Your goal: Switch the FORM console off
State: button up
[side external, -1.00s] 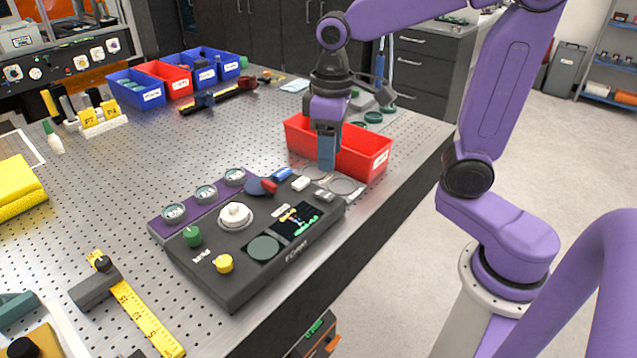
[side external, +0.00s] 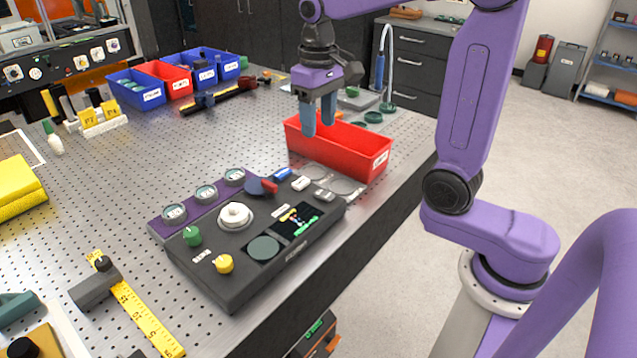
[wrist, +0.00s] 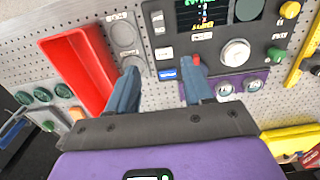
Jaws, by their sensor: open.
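The FORM console (side external: 240,282) is a dark box on the perforated bench. It carries a white round knob (side external: 235,215), a green knob (side external: 192,236), a yellow knob (side external: 223,264), a small screen and a red-and-blue lever (side external: 268,186). Near its far end are a blue-and-white rocker (side external: 283,174) and pale buttons. My gripper (side external: 318,128) is open and empty, above the red bin behind the console. In the wrist view, the rocker (wrist: 167,74) shows between my fingers (wrist: 160,82). The lever's red tip shows beside the right finger, which hides part of it.
The red bin (side external: 368,164) stands close behind the console. Gauges (side external: 206,193) sit on a purple strip along the console's left side. A yellow tape measure (side external: 145,315) lies at front left. Blue and red bins (side external: 122,94) stand at the back. Bench left of the console is mostly clear.

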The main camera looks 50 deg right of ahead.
aim_at(319, 192)
notch_tip(319, 192, down, 16)
jog(key=shift+r, duration=0.1)
dwell(0.4)
jog(key=shift+c, duration=0.3)
